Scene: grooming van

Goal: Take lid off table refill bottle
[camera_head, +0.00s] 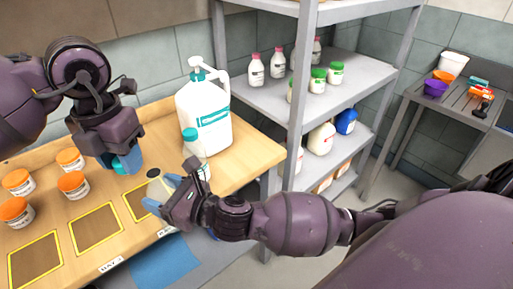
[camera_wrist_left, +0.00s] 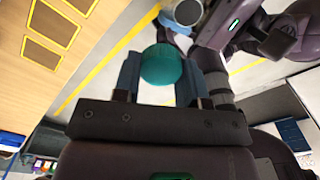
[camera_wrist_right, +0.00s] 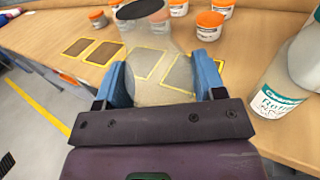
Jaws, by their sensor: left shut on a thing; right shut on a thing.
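The refill bottle (camera_head: 156,187) is a translucent, pale bottle with a dark open mouth. My right gripper (camera_head: 168,192) is shut around its body near the table's front edge. In the right wrist view the bottle (camera_wrist_right: 158,78) stands between the blue fingers, its dark mouth at the top. The teal lid (camera_wrist_left: 165,66) is between the blue fingers of my left gripper (camera_wrist_left: 172,80), which is shut on it. In the head view my left gripper (camera_head: 126,162) is above and left of the bottle. The lid is apart from the bottle.
A white pump jug (camera_head: 203,115) and a teal-capped bottle (camera_head: 193,142) stand at the table's right end. Several orange-lidded jars (camera_head: 72,183) stand at left. Yellow-outlined squares (camera_head: 97,228) line the front. A grey shelf (camera_head: 275,100) with bottles stands right of the table.

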